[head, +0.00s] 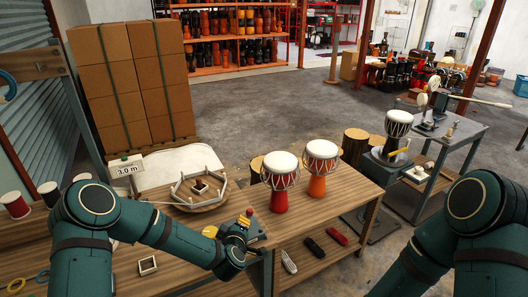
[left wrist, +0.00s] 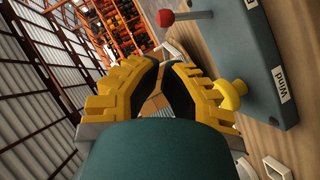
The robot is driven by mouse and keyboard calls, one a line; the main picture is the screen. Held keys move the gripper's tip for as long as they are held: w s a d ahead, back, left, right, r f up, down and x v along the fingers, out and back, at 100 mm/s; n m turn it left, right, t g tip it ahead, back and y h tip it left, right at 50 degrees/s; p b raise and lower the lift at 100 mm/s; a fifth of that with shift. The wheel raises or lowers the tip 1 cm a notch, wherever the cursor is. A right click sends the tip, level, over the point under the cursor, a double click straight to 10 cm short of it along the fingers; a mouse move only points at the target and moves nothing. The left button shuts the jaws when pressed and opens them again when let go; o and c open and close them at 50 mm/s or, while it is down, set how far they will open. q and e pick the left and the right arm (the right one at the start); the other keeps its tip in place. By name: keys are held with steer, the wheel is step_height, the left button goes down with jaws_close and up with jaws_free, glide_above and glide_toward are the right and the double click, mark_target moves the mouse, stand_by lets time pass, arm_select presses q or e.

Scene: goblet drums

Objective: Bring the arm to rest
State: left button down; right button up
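My left arm (head: 170,232) is teal and comes in from the left in the head view. Its wrist hangs over the front of the wooden workbench (head: 310,238), beside a teal box (head: 257,234) with a red knob. In the left wrist view my left gripper (left wrist: 165,72) has yellow fingers with black pads. The fingertips are apart and nothing is between them. The box (left wrist: 255,60) labelled "Wind", with its red ball knob (left wrist: 165,18) and yellow knob (left wrist: 230,93), is right of the fingers. My right arm (head: 490,225) is at the lower right; its gripper is out of view.
A red drum (head: 279,197) and an orange drum (head: 317,187) stand on the bench, near a wooden ring fixture (head: 192,207). A dark drum (head: 396,135) is on a stand to the right. Stacked cartons (head: 110,90) stand behind. Open floor lies beyond.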

arm_select(q)
steer(key=s+d+f+m+g+h+b, duration=0.2)
steer(key=s+d+f+m+g+h, duration=0.3)
steer(key=s+f, duration=0.6)
steer(key=s+a+f+m+g, duration=0.1)
steer(key=s+f+m+g, duration=0.1)
steer(key=s, duration=0.6)
steer(key=s+a+f+m+g+b, duration=0.1)
steer(key=s+m+g, duration=0.2)
steer(key=s, duration=0.6)
steer(key=shift+f+m+g+y, duration=0.4)
steer(key=shift+g, duration=0.6)
steer(key=shift+s, duration=0.1)
